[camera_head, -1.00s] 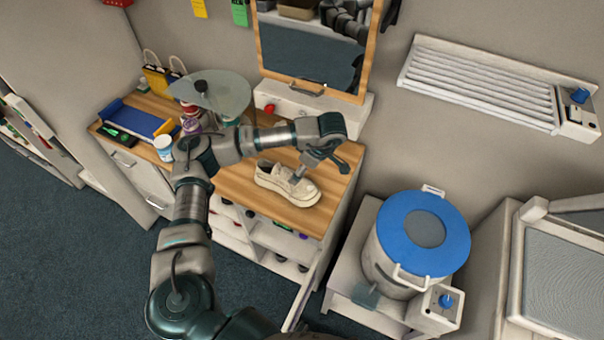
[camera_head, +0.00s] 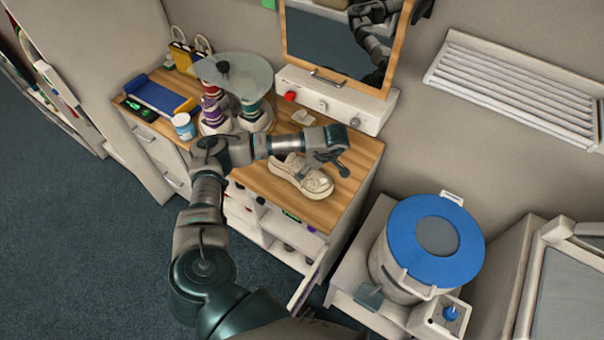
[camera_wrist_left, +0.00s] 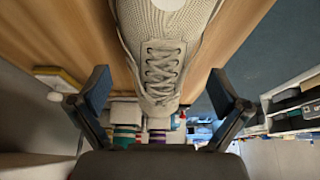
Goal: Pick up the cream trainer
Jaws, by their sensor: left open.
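The cream trainer (camera_head: 300,176) sits on the wooden top of the cabinet, near its right end. My left gripper (camera_head: 311,170) is over the trainer in the head view, and my arm hides part of it. In the left wrist view, the laced trainer (camera_wrist_left: 162,60) lies ahead between the two fingers of my left gripper (camera_wrist_left: 158,95). The fingers are spread wide, one on each side of the shoe, with gaps showing on both sides. My right gripper is not in view.
A round glass stand (camera_head: 234,74) with coloured bottles is left of the arm. A white cup (camera_head: 183,126) and blue tray (camera_head: 160,95) are farther left. A mirror (camera_head: 340,40) stands at the back above a white box with knobs (camera_head: 330,100). A blue-lidded bin (camera_head: 405,270) stands right.

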